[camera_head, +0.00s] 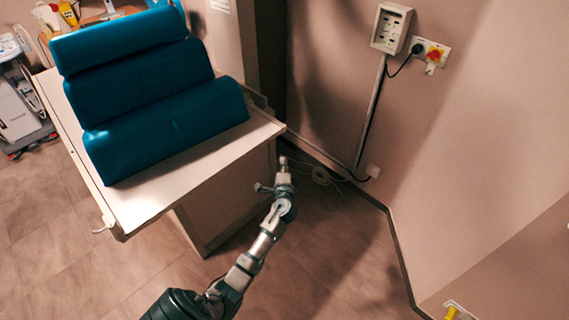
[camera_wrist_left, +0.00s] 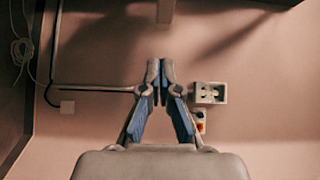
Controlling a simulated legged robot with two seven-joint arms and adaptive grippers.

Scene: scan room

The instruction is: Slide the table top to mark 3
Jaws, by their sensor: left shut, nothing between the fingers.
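The white table top (camera_head: 150,205) of the scan table is in the left half of the head view, with a pale cabinet base (camera_head: 225,200) under it. A small light handle (camera_head: 103,226) sticks out at its near left corner. No numbered mark can be made out. My left gripper (camera_head: 283,161) is just right of the table top's right corner, apart from it in the picture. In the left wrist view its fingers (camera_wrist_left: 160,78) are together and hold nothing. My right gripper is not in view.
Three blue cushions (camera_head: 165,128) lie on the table top. A wall box (camera_head: 391,27) and a red-yellow switch (camera_head: 435,54) are on the right wall. A cable (camera_head: 320,175) lies by the wall. A white machine (camera_head: 20,105) stands far left. The front floor is clear.

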